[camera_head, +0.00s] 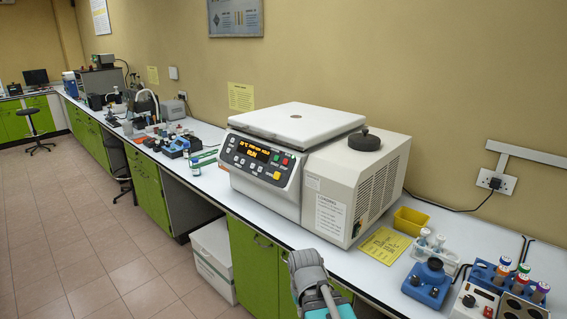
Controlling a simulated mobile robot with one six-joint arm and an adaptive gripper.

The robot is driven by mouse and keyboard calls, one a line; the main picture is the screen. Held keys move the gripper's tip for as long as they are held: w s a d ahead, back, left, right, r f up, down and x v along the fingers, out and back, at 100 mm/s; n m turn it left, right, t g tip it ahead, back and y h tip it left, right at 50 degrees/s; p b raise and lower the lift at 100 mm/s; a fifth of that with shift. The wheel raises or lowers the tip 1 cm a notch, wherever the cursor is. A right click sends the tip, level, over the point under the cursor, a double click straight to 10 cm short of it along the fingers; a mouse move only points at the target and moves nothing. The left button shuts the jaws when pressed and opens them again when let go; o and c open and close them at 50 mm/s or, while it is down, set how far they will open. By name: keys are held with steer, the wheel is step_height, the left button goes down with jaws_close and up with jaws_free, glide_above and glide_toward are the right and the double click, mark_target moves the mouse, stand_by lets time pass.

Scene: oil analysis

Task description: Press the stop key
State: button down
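A centrifuge (300,165) with a white lid stands on the white bench in the middle of the camera_head view; its lid looks closed. Its dark control panel (240,168) faces the front left. The panel has a lit amber display (258,150) and several small coloured keys. A red key (285,161) sits right of the display; the key labels are too small to read, so I cannot tell for certain which is the stop key. A grey and teal part of my arm shows at the bottom middle, in front of the bench. My gripper's fingers do not show.
A yellow box (409,221), a yellow sheet (385,246), a blue holder (428,284) and a rack of capped tubes (505,276) are at the right. Small bottles (194,166) stand left of the centrifuge. The tiled floor (95,240) is clear.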

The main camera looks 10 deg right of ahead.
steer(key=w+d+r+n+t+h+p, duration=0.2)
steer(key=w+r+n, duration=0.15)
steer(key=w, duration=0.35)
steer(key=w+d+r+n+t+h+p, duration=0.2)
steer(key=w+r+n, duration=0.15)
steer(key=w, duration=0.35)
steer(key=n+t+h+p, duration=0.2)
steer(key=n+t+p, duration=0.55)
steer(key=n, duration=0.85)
glide_toward(286, 162)
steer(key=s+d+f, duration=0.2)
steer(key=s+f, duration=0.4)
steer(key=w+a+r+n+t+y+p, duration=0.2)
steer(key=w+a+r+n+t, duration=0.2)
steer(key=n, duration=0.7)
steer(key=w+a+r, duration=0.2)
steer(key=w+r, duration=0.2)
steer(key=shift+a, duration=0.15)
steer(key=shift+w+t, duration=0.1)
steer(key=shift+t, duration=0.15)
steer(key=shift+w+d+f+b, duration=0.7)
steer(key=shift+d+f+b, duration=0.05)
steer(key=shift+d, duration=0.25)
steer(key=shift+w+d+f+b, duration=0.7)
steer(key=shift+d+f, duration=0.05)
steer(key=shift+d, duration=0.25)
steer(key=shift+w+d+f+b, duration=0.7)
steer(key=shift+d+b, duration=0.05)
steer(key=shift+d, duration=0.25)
